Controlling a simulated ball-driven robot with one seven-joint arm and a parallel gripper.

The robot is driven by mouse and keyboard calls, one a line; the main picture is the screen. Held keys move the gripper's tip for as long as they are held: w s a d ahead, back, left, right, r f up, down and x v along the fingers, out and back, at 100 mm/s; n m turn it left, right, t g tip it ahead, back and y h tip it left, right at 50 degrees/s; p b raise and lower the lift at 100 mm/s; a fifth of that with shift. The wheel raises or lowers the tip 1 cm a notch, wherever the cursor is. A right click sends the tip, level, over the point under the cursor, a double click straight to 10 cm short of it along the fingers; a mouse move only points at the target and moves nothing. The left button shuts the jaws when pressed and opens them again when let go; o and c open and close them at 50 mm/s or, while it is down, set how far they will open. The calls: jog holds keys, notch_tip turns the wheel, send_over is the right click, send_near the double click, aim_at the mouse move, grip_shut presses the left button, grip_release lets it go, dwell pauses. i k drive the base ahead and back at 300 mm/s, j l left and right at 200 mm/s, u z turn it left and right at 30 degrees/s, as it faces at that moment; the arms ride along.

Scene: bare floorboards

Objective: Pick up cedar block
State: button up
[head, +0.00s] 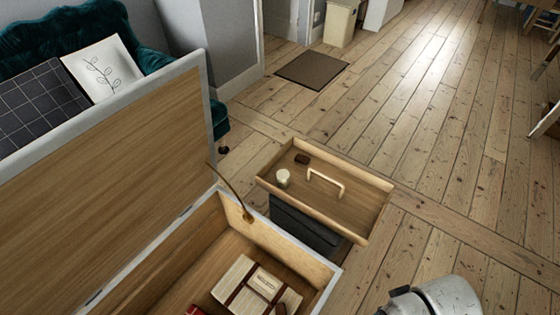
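A small dark reddish-brown block (302,158) lies near the far corner of a shallow wooden tray (365,228). Another small brown piece (281,309) shows inside the open chest, at the bottom edge of the head view, partly cut off. I cannot tell for certain which of the two is the cedar block. My gripper's fingers are out of view; only a pale rounded part of my arm shows at the bottom right, apart from both pieces.
The tray also holds a pale cylinder (283,178) and has a light arched handle (325,183); it rests on a dark box (305,228). The chest's raised lid (110,190) fills the left. Inside the chest is a cream strapped bundle (236,277).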

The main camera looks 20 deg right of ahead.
aim_at(300, 159)
jog(key=i+l+u, duration=0.2)
jog(key=u, duration=0.2)
jog(key=i+l+u, duration=0.15)
jog(key=l+u, duration=0.2)
jog(key=i+l+u, duration=0.1)
jog(key=l, duration=0.3)
jog(key=i+l+u, duration=0.1)
jog(key=l, duration=0.35)
jog(key=i+l+u, duration=0.1)
jog(key=l, duration=0.35)
jog(key=i+l+u, duration=0.1)
jog(key=l, duration=0.35)
jog(key=i+l+u, duration=0.1)
jog(key=l, duration=0.35)
jog(key=i+l, duration=0.1)
jog(key=l, duration=0.3)
jog(key=i+l, duration=0.1)
jog(key=l, duration=0.25)
jog(key=i+l, duration=0.1)
jog(key=l, duration=0.7)
jog(key=i, duration=0.05)
